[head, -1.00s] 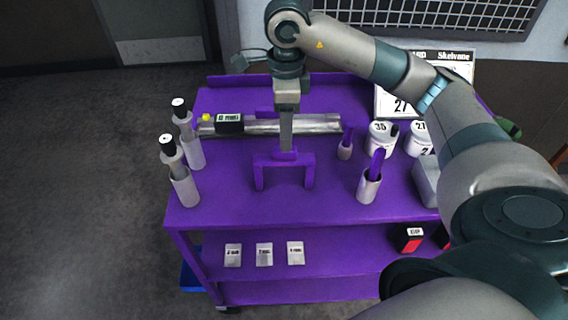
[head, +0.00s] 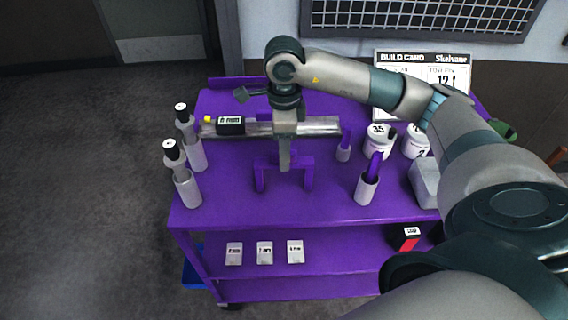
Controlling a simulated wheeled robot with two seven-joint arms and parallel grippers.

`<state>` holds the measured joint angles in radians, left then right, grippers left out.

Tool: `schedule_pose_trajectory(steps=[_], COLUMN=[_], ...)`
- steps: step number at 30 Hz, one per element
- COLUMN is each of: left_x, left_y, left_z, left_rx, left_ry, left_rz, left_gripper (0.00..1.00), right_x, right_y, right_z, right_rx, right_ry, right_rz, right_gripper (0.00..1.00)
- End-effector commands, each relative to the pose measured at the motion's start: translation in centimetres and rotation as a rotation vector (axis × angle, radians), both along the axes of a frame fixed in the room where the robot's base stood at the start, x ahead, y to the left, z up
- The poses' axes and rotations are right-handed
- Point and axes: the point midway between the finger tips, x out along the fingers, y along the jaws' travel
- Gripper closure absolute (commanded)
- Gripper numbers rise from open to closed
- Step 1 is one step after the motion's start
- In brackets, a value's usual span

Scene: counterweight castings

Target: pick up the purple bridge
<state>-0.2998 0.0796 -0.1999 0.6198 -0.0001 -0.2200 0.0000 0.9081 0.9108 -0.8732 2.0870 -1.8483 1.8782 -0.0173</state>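The purple bridge (head: 307,176) stands upright on its two legs on the purple cart's top (head: 235,195), near the middle. My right gripper (head: 285,167) points down at it, and its fingers cover the middle of the bridge's crossbar. The fingers are seen edge-on, so the gap between them does not show. I cannot tell whether they touch the bridge. My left gripper is not in view.
A silver rail (head: 320,126) with a black labelled block (head: 230,125) lies behind the bridge. Two grey cylinders with black caps (head: 186,188) stand left. A white cup with a purple piece (head: 366,190), a labelled canister (head: 378,142) and a build card (head: 440,75) are right.

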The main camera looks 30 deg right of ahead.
Motion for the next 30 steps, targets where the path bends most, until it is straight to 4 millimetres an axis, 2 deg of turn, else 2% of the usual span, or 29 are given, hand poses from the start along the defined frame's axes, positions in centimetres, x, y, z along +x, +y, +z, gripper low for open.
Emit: schedule_pose_trajectory(steps=[6,18,19,20,24,30], left_x=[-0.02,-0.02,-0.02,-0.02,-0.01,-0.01], left_y=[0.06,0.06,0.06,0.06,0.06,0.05], left_z=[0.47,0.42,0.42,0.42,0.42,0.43], left_rx=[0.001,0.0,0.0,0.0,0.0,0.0], left_ry=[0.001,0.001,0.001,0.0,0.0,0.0], left_rz=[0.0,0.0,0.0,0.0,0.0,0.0], left_gripper=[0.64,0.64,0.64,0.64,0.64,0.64], right_x=[0.01,0.01,0.01,0.0,0.0,0.03], right_y=[-0.03,-0.04,-0.04,-0.04,-0.04,-0.03], right_z=[-1.14,-1.14,-1.14,-1.14,-1.14,-1.08], right_rx=[-0.001,-0.001,-0.001,-0.001,-0.001,0.0], right_ry=[-0.001,-0.001,-0.001,-0.001,-0.001,-0.002], right_rz=[-0.001,0.0,0.0,0.0,0.0,0.0], right_gripper=[0.55,0.55,0.57,0.64,0.98,1.0])
